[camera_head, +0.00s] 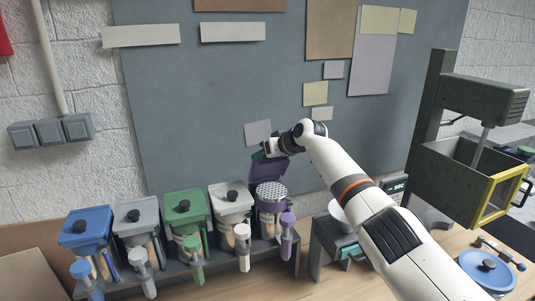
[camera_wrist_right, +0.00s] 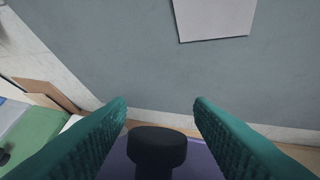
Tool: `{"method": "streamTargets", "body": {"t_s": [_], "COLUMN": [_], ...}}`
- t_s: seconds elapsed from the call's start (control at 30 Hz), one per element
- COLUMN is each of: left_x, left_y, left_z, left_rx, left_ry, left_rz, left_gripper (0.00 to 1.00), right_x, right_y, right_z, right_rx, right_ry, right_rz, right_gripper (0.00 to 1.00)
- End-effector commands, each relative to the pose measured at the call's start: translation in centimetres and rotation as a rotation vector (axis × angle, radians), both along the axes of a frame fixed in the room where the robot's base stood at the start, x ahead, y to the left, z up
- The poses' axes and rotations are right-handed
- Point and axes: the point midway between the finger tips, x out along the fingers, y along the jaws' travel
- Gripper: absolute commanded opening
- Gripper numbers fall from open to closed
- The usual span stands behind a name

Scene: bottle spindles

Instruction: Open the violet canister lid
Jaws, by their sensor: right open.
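The violet canister (camera_head: 272,205) stands at the right end of the row on the grey rack. Its violet lid (camera_head: 267,172) is swung up at the back, and the perforated grey top under it is exposed. My right gripper (camera_head: 270,149) is at the raised lid's upper edge. In the right wrist view the teal fingers of my right gripper (camera_wrist_right: 160,104) are spread apart. The lid's black knob (camera_wrist_right: 157,150) shows low between them, with gaps on both sides, and a strip of the violet lid (camera_wrist_right: 199,158) lies behind it. My left gripper is not in view.
Blue (camera_head: 86,224), grey (camera_head: 139,216), green (camera_head: 186,206) and white (camera_head: 231,198) canisters stand left of the violet one, lids down. The grey board (camera_head: 220,100) rises close behind. A machine with a yellow-framed box (camera_head: 450,170) stands on the right.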

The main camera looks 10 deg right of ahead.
Motion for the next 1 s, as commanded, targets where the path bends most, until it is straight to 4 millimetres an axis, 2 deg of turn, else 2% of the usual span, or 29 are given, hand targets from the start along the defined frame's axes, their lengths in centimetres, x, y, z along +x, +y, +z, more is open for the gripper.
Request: {"method": "streamTargets", "body": {"t_s": [0.07, 1.0], "left_x": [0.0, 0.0], "left_y": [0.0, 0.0], "left_z": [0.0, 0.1], "left_rx": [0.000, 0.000], "left_ry": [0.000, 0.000], "left_rz": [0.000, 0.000], "left_gripper": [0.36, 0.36], "right_x": [-0.1, -2.8], "right_y": [-0.2, -2.7], "right_z": [-0.3, 5.5], "right_rx": [-0.002, 0.000], "right_ry": [0.005, -0.002], "right_rz": [0.000, -0.001], "right_gripper": [0.48, 0.48]}}
